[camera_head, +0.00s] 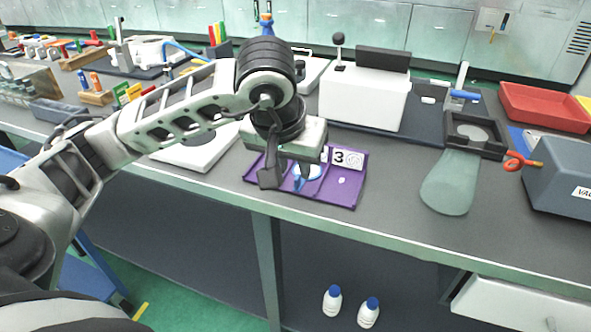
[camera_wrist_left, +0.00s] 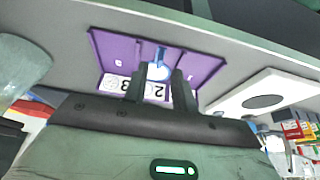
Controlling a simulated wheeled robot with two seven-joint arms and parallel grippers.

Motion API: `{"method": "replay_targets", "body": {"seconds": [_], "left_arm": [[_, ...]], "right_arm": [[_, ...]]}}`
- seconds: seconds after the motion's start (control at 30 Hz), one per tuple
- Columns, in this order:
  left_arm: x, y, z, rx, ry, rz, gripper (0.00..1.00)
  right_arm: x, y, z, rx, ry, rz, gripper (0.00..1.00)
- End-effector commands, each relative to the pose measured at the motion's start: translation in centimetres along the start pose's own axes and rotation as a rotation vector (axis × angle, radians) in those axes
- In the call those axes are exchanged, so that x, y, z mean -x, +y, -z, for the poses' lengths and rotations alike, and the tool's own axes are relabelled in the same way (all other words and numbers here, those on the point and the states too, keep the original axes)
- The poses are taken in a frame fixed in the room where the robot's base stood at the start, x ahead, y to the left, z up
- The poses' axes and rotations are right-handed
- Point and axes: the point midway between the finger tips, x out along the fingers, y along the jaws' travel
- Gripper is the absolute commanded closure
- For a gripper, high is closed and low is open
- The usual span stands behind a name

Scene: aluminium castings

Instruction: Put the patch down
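The purple tray (camera_head: 345,192) lies on the grey bench, with a white label reading 3 (camera_head: 340,157). A small pale piece with a blue part (camera_head: 307,172), which may be the patch, is in the tray below my left gripper (camera_head: 290,178). In the left wrist view the tray (camera_wrist_left: 208,68) is ahead, and the blue piece (camera_wrist_left: 161,57) shows between the fingertips of the left gripper (camera_wrist_left: 161,80). The fingers stand apart, with a gap around the piece. The gripper hides part of the tray. My right gripper is not in view.
A white boxy machine (camera_head: 365,97) stands behind the tray. A white plate with a dark disc (camera_head: 198,150) is to the left. A pale green translucent sheet (camera_head: 450,185) and a grey box (camera_head: 562,178) are to the right. Bare bench lies between tray and sheet.

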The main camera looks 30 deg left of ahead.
Motion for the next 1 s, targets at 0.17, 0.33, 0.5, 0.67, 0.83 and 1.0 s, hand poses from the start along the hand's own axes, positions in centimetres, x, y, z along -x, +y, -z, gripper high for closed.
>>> {"method": "replay_targets", "body": {"seconds": [0.17, 0.33, 0.5, 0.67, 0.83, 1.0], "left_arm": [[4.3, 0.1, 0.2, -0.001, 0.007, -0.003, 0.73], [7.2, 0.0, 0.2, 0.000, 0.005, 0.000, 0.73], [8.4, 0.0, 0.1, 0.000, 0.002, 0.000, 0.73], [8.5, 0.0, 0.0, 0.000, 0.000, 0.000, 0.73], [8.5, 0.0, 0.0, 0.000, 0.000, 0.000, 0.73], [8.5, 0.0, 0.0, 0.000, 0.000, 0.000, 0.73]], "right_arm": [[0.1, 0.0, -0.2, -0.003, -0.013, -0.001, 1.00], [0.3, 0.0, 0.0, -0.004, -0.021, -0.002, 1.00], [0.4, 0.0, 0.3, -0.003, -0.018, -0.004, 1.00], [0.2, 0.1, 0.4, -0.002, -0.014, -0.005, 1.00], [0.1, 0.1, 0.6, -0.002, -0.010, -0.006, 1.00], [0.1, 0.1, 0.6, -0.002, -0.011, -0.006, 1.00]]}}
